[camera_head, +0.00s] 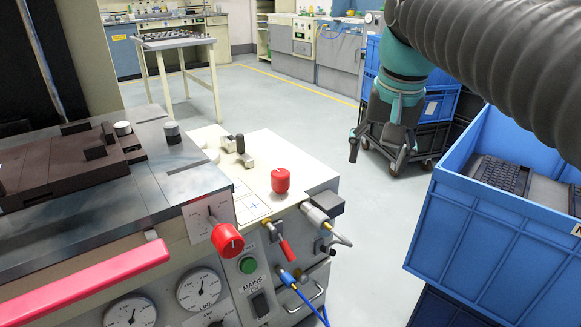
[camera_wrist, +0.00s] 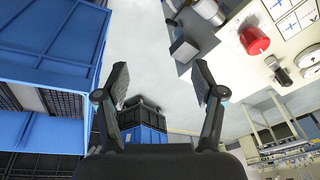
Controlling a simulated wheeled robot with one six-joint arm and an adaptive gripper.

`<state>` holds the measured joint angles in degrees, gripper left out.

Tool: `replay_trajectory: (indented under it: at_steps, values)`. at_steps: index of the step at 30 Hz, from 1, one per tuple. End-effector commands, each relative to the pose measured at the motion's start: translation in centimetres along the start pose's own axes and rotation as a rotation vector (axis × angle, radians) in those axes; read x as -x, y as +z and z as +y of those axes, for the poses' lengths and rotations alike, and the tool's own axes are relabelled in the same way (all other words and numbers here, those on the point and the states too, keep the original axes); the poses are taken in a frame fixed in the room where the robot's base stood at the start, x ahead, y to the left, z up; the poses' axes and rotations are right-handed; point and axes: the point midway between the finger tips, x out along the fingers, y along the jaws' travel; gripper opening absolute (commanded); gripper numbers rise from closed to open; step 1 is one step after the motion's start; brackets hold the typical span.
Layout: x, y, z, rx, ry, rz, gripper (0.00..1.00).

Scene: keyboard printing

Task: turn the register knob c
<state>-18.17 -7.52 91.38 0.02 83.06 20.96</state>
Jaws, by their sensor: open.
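In the head view, a red knob (camera_head: 280,180) stands on the pale top panel, beside plates marked with blue crosses. A second red knob (camera_head: 228,240) sticks out from the front face on a metal shaft, by a small scale plate. No letter c is readable, so I cannot tell which knob is c. My gripper (camera_head: 379,155) is open and empty, pointing down over the aisle, right of the machine and apart from both knobs. In the wrist view, the gripper (camera_wrist: 161,80) has its fingers spread, and a red knob (camera_wrist: 255,40) lies at upper right, outside them.
A blue crate (camera_head: 495,225) with keyboards stands close on the right. The machine's edge carries a grey connector (camera_head: 316,214), a red-handled lever (camera_head: 287,250) and a blue cable. A red bar (camera_head: 85,287) crosses the lower left. Grey floor (camera_head: 375,230) lies free between machine and crate.

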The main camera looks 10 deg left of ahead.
Motion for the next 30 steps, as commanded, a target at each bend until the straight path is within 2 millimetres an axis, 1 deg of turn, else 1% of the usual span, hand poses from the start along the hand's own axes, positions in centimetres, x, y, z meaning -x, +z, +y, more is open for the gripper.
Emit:
replay_trajectory:
  at_steps: [1,5,6,8,9,12,15,18,23,26,30]
  values:
    - [0.3,-1.3,-2.0,0.003,0.002,-0.023,0.69]
    - [1.0,-3.6,-6.5,-0.006,0.014,-0.079,0.69]
    - [1.2,-4.1,-8.0,-0.008,0.019,-0.095,0.69]
    - [1.2,-4.7,-10.1,-0.012,0.029,-0.119,0.69]
    - [1.2,-5.0,-11.4,-0.016,0.035,-0.134,0.69]
    - [1.1,-5.5,-14.3,-0.023,0.053,-0.166,0.69]
    - [1.0,-5.6,-16.6,-0.028,0.068,-0.188,0.69]
    - [0.8,-5.5,-18.0,-0.033,0.079,-0.203,0.69]
    - [0.4,-5.3,-18.9,-0.037,0.087,-0.213,0.69]
    - [-0.6,-5.1,-18.8,-0.037,0.088,-0.214,0.69]
    - [-2.8,-4.6,-18.5,-0.037,0.088,-0.213,0.69]
